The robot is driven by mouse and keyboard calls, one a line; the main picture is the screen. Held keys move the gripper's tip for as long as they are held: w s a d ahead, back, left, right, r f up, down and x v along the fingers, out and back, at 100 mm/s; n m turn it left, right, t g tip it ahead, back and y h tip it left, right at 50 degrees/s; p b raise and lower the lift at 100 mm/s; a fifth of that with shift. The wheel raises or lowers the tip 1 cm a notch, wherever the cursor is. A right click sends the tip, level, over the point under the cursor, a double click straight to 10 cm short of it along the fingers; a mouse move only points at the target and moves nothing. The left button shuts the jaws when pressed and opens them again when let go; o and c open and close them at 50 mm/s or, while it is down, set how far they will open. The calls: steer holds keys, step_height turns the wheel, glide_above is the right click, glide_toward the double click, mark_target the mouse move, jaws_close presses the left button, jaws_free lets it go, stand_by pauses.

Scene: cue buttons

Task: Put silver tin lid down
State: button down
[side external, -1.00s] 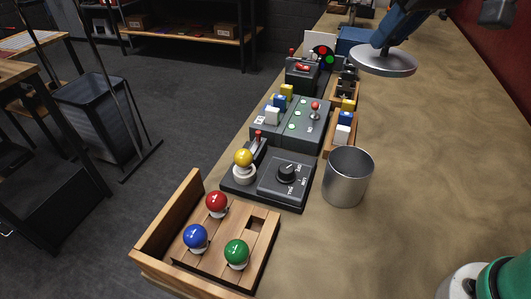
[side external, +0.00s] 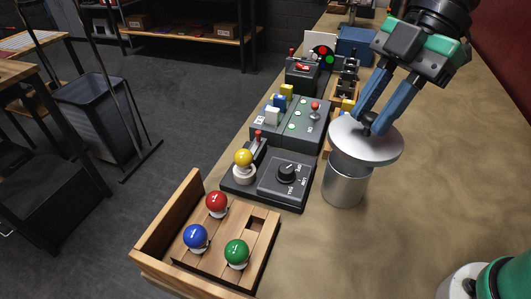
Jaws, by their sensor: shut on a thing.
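The silver tin lid (side external: 350,148) is a round grey disc with a dark knob at its centre. My gripper (side external: 372,127) has its blue fingers closed on that knob. The lid is roughly level and sits over the silver tin (side external: 345,185), hiding its mouth. The lid spreads past the tin's rim, more so to the right and toward the back. A gap seems to show between lid and tin, but I cannot tell for sure whether they touch.
Left of the tin is a dark dial box (side external: 287,178) with a yellow ball lever (side external: 243,158). A wooden tray (side external: 188,215) holds red, blue and green ball knobs. Switch boxes (side external: 300,120) stand behind. The table (side external: 450,160) is clear to the right.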

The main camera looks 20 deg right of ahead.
steer(key=n, duration=0.1)
steer(key=n+g, duration=0.1)
steer(key=s+n, duration=0.1)
steer(key=shift+a+f+g, duration=0.25)
steer(key=shift+a+g, duration=0.05)
steer(key=shift+a, duration=0.1)
steer(key=shift+s+a+f+n, duration=0.1)
steer(key=shift+f+n, duration=0.2)
step_height(320, 180, down, 19)
steer(key=shift+f, duration=0.2)
steer(key=c, duration=0.7)
jaws_free()
steer(key=shift+o, duration=0.2)
